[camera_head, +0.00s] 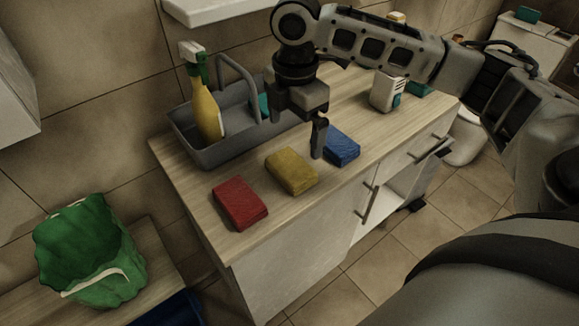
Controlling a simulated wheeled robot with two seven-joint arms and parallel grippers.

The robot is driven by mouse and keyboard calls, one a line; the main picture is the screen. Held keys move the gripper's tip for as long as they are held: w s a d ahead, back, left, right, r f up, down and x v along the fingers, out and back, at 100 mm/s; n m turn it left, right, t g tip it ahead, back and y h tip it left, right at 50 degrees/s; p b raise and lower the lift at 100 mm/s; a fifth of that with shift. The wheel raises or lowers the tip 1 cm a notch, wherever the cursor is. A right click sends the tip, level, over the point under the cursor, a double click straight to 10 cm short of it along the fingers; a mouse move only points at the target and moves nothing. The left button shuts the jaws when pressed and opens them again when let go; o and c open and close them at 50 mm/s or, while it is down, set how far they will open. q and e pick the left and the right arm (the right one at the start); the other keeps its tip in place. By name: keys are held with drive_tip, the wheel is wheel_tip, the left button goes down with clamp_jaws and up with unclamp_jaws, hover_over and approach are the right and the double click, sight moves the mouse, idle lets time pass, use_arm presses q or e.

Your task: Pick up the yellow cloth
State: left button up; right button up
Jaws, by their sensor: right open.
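The yellow cloth (291,171) lies folded on the wooden counter, between a red cloth (240,203) at its left and a blue cloth (342,146) at its right. My right gripper (319,138) points down above the counter, over the gap between the yellow and blue cloths. It is open and holds nothing. One finger shows clearly; the other is hard to make out. I cannot tell how high the fingertips are above the counter. My left gripper is not in view.
A grey caddy (187,141) with a yellow spray bottle (205,108) stands behind the cloths. A white box (388,92) stands at the counter's far right. The counter's front edge is close to the cloths.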

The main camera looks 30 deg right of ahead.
sight(294, 163)
wheel_tip(294, 163, down, 9)
drive_tip(key=shift+f, duration=0.2)
idle(0.3)
drive_tip(key=shift+c, duration=0.3)
drive_tip(key=c, duration=0.6)
